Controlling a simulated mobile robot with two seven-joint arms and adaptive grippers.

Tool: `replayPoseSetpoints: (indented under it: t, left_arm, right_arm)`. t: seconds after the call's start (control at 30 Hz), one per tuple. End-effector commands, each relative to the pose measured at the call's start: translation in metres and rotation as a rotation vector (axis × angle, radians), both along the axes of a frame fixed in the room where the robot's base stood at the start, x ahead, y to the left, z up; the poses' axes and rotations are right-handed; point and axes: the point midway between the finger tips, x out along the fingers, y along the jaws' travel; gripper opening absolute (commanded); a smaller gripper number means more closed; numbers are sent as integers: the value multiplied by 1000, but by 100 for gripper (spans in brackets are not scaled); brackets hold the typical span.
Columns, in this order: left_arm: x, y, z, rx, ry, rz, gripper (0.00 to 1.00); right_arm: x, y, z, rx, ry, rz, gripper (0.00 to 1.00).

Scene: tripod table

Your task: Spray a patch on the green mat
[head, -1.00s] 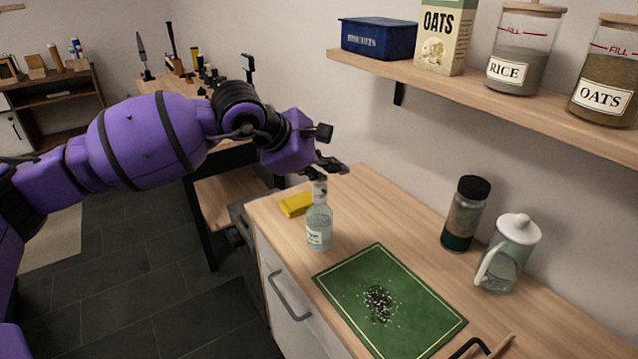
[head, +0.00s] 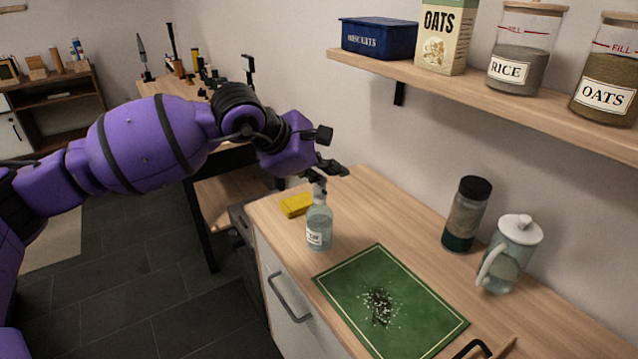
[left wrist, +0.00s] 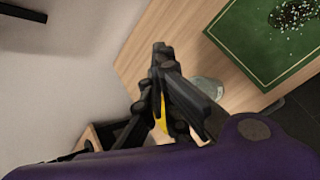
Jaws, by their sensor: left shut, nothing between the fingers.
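The green mat (head: 405,307) lies flat on the wooden counter, with a patch of dark and white specks (head: 379,306) on it. It also shows at the top right of the left wrist view (left wrist: 242,52). A clear spray bottle (head: 319,228) with a white label stands upright on the counter, just left of the mat. My left gripper (head: 337,171) is above and slightly behind the bottle's top, shut and empty. In the left wrist view its fingers (left wrist: 160,60) cover part of the bottle (left wrist: 208,88). Whether the fingers touch the bottle's top cannot be told. My right gripper is not in view.
A yellow sponge (head: 296,205) lies left of the bottle. A dark-lidded jar (head: 466,214) and a glass pitcher (head: 509,254) stand behind the mat by the wall. A shelf (head: 470,88) with containers hangs above. A wooden item with a black handle (head: 484,349) is at the bottom edge.

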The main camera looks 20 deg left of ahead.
Motion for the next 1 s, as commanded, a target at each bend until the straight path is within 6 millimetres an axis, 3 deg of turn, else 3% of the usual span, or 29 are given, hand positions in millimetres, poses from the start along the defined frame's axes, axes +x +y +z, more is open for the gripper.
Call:
replayPoseSetpoints:
  t: [0.47,1.0]
  left_arm:
    - [0,0,9,-1,-1,0,0]
    - [0,0,63,-1,-4,0,0]
  right_arm:
    - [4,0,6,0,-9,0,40]
    - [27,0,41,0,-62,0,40]
